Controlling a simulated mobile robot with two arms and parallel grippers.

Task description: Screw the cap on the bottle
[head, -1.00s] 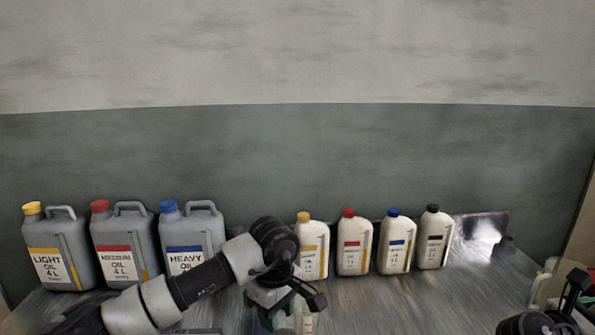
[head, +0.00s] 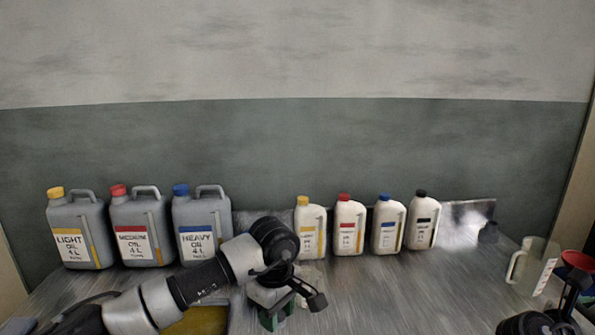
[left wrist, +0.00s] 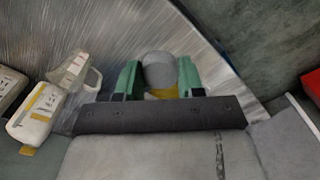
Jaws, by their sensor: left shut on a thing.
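Four small white bottles with yellow (head: 310,230), red (head: 347,228), blue (head: 387,229) and black (head: 422,222) caps stand upright in a row. My left gripper (head: 272,316) is in front of the yellow-capped bottle, pointing down. In the left wrist view, its green fingers (left wrist: 160,80) are shut on a grey rounded piece (left wrist: 159,68) with a yellow part (left wrist: 163,93) below it. I cannot tell whether this is a cap. My right gripper (head: 572,285) is partly in view at the right edge; its jaws are unclear.
Grey canisters of light (head: 75,230), medium (head: 140,230) and heavy oil (head: 203,228) stand at the left. A clear jug (head: 530,265) and a red funnel (head: 577,260) are at the right. The table (head: 430,290) is clear at centre right.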

